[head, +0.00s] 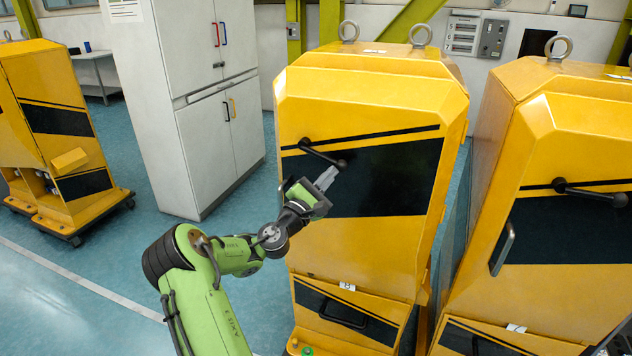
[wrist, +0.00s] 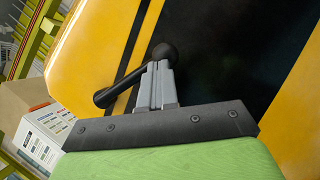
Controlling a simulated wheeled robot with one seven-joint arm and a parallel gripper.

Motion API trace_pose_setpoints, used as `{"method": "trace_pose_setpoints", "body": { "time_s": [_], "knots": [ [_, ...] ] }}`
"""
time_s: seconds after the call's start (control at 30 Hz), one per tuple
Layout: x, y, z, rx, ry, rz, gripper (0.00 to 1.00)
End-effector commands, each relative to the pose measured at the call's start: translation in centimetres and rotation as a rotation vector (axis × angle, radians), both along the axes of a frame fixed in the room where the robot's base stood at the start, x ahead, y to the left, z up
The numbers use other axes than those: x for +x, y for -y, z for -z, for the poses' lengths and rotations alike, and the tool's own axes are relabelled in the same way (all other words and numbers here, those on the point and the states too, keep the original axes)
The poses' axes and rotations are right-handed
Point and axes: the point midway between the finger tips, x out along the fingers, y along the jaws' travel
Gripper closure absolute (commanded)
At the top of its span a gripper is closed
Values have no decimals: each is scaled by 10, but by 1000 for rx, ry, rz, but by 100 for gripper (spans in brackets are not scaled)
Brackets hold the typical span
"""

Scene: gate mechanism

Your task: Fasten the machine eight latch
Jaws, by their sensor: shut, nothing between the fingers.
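The black latch lever (head: 322,153) is on the upper front of the middle yellow machine (head: 365,110). It slopes down to the right from its pivot to a round ball knob. In the wrist view, the lever (wrist: 125,87) runs from its pivot at lower left up to the ball knob (wrist: 164,52). My gripper (head: 327,177) is shut and empty, its grey fingers just below the knob. In the wrist view, my fingertips (wrist: 157,70) overlap the knob's lower edge; I cannot tell whether they touch it. A small label (head: 347,287) is too small to read surely.
Another yellow machine (head: 570,130) with a similar black lever (head: 590,192) stands close on the right. A grey cabinet (head: 190,110) stands behind at left, and more yellow machines (head: 50,120) are at far left. Blue floor (head: 110,240) is open at left.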

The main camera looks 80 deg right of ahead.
Motion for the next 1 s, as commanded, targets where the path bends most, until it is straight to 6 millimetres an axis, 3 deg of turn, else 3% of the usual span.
{"method": "trace_pose_setpoints", "body": {
  "time_s": [0.4, 1.0],
  "knots": [
    [-9, 0, -18, 24, -208, -2, 100],
    [-10, 0, -20, 27, -240, -3, 100]
  ]
}}
